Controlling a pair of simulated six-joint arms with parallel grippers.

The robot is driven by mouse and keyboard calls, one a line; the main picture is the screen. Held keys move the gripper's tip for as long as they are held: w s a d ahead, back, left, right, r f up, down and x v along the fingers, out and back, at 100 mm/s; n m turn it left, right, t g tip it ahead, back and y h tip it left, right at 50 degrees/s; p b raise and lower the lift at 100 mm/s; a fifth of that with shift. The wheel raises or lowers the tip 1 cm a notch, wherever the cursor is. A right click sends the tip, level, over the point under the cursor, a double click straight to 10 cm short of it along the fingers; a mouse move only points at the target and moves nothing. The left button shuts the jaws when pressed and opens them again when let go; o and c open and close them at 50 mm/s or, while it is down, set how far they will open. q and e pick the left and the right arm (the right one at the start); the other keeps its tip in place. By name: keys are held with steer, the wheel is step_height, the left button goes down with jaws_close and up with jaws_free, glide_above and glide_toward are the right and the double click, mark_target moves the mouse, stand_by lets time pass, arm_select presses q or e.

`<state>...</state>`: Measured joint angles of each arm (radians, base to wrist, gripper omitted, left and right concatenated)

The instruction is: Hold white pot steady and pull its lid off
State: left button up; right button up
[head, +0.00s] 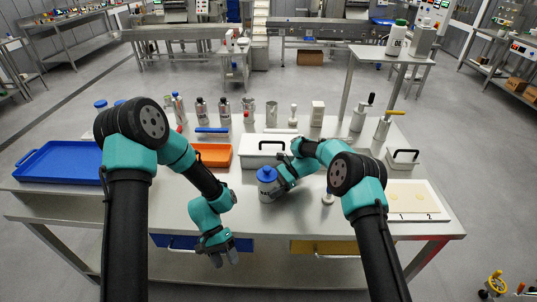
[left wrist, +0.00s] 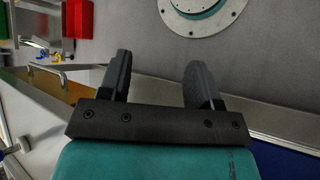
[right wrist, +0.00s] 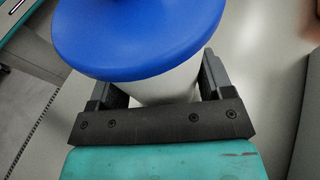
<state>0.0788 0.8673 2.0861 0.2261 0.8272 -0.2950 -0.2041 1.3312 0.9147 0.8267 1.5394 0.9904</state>
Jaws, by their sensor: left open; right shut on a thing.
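The white pot (head: 268,192) with dark lettering stands upright on the table, left of my right gripper. Its blue lid (head: 266,173) sits on top. My right gripper (head: 276,187) is shut on the pot's body below the lid. In the right wrist view the blue lid (right wrist: 140,45) covers much of the pot, and the white body (right wrist: 165,88) shows between the fingers. My left gripper (head: 224,258) hangs low near the table's front edge, apart from the pot. In the left wrist view its fingers (left wrist: 158,80) are open and empty.
A white lidded box (head: 262,150) stands behind the pot. An orange tray (head: 213,156) and a blue tray (head: 60,163) lie to the left. Several bottles line the back. A board (head: 418,212) marked 1 and 2 lies right. The tabletop around the pot's front left is clear.

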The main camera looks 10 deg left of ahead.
arm_select(q)
steer(key=w+r+t, duration=0.1)
steer(key=w+r, duration=0.2)
steer(key=w+r+t, duration=0.1)
steer(key=w+r, duration=0.3)
steer(key=w+a+r+m+t, duration=0.1)
steer(key=w+r, duration=0.2)
steer(key=w, duration=0.1)
steer(key=shift+w+r+t+h, duration=0.1)
steer(key=shift+r+t+h, duration=0.25)
steer(key=shift+t+h, duration=0.05)
steer(key=w+d+r+m+t+y, duration=0.1)
steer(key=w+d+r+m, duration=0.3)
steer(key=m, duration=0.4)
steer(key=w+d+r+m+t+y, duration=0.1)
steer(key=w+d+r+m+y, duration=0.2)
steer(key=w+m, duration=0.3)
steer(key=w+d+r+m+t+y, duration=0.2)
steer(key=w+d+r+m+y, duration=0.1)
steer(key=m, duration=0.6)
steer(key=shift+w+d+r+m+y, duration=0.2)
steer(key=shift+w+d+r, duration=0.3)
steer(key=shift+r, duration=0.25)
steer(key=shift+w+d+r+m+y, duration=0.1)
steer(key=shift+w+d+r+y, duration=0.2)
steer(key=shift+w+r, duration=0.35)
steer(key=shift+s, duration=0.1)
steer(key=shift+f, duration=0.1)
